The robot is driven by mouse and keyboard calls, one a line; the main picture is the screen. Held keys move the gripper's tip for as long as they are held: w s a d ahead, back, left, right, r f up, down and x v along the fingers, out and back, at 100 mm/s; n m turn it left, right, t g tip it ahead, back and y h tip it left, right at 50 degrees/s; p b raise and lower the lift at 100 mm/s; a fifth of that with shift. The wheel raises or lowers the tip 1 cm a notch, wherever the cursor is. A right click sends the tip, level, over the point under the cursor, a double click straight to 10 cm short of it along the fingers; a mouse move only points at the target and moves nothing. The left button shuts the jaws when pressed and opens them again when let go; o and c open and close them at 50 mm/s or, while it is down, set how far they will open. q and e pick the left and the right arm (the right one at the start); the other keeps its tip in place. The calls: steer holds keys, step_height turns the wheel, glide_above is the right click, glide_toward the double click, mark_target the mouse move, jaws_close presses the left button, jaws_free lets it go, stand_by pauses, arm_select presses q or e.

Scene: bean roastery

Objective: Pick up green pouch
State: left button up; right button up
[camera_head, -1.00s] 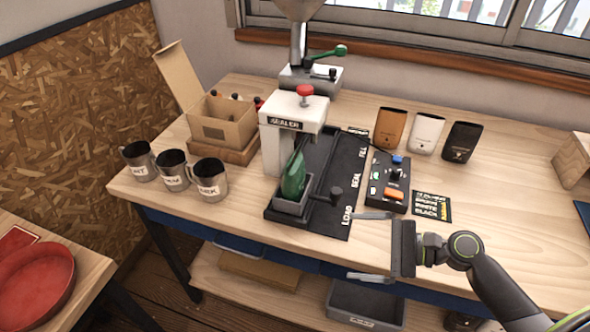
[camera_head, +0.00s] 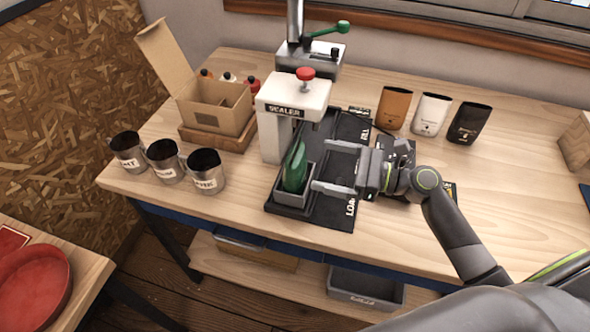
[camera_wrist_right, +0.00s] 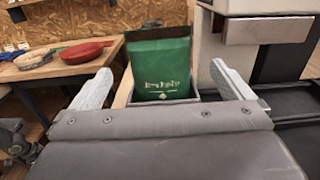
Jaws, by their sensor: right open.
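The green pouch (camera_head: 295,168) stands upright in a small grey holder (camera_head: 293,198) at the front of the sealer's black base. In the right wrist view the green pouch (camera_wrist_right: 160,68) is straight ahead, between and beyond the two fingers. My right gripper (camera_head: 326,166) is open and empty, just to the right of the pouch, with its fingers pointing at it. The right gripper's fingers also show in the right wrist view (camera_wrist_right: 158,85), spread on either side of the pouch's line and apart from it. My left gripper is not in view.
The white sealer (camera_head: 292,105) with a red knob stands close behind the pouch. Several metal mugs (camera_head: 205,173) and an open cardboard box (camera_head: 217,112) are to the left. Orange, white and black pouches (camera_head: 431,114) stand at the back right. The table's right part is mostly clear.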

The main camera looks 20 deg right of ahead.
mark_target(303, 159)
steer(key=x, duration=0.3)
steer(key=shift+w+a+r+p, duration=0.1)
steer(key=shift+a+r+p, duration=0.1)
steer(key=shift+p, duration=0.15)
steer(key=shift+w+a+f, duration=0.1)
steer(key=shift+w+a, duration=0.3)
steer(key=shift+a, duration=0.2)
steer(key=p+x, duration=0.1)
steer(key=x, duration=0.4)
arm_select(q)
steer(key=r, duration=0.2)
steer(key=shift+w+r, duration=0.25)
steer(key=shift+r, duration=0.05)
arm_select(e)
steer(key=shift+d, duration=0.1)
steer(key=shift+c, duration=0.3)
steer(key=c, duration=1.2)
